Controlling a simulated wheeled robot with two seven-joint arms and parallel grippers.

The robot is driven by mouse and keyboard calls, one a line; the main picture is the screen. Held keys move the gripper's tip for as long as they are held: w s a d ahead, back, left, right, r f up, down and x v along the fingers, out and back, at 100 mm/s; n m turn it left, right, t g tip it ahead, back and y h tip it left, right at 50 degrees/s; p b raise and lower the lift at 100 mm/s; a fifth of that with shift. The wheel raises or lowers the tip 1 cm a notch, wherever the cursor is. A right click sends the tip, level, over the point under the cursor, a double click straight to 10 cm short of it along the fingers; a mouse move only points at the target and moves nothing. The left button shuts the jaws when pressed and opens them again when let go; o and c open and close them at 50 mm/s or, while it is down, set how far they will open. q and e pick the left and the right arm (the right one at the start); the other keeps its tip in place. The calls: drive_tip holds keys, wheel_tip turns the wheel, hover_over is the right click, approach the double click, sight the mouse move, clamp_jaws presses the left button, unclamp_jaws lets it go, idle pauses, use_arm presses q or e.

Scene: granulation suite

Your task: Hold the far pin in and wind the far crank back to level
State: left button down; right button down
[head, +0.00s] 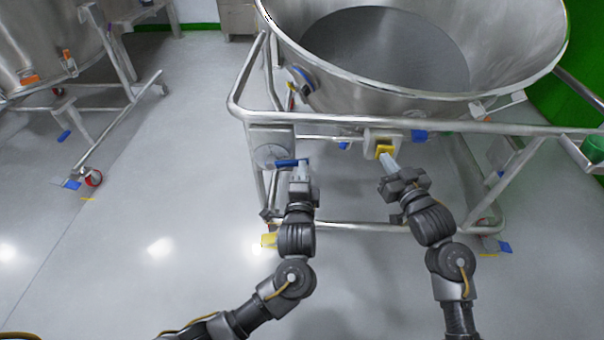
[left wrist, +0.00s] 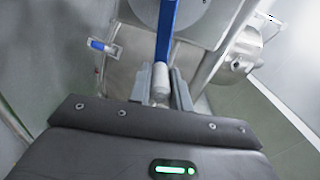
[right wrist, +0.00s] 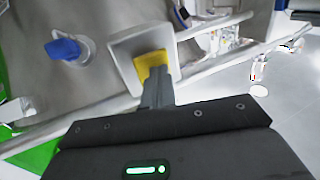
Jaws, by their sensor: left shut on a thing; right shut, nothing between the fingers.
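The far crank is a blue arm (head: 288,162) on a round steel disc (head: 266,155) at the left of the frame's front rail. In the head view the arm lies close to level. My left gripper (head: 301,173) is shut on its pale handle (left wrist: 161,78), and the blue arm (left wrist: 166,35) rises past it in the left wrist view. The far pin is yellow (head: 384,150), in a square pale housing (right wrist: 126,48) right of the crank. My right gripper (head: 389,163) is shut and empty, its fingertips against the yellow face (right wrist: 150,63); they hide part of it.
A large steel bowl (head: 330,60) stands above the tubular frame (head: 238,92). A blue fitting (head: 419,135) sits just right of the pin housing. Another steel vessel on a wheeled frame (head: 110,135) is at left. The floor between (head: 170,150) is clear.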

use_arm(q)
drive_tip(key=shift+f, duration=0.15)
idle(0.4)
use_arm(e)
drive_tip(key=s, duration=0.8)
idle(0.4)
idle(0.3)
use_arm(q)
drive_tip(key=c, duration=1.1)
unclamp_jaws()
drive_tip(key=shift+s, duration=5.05)
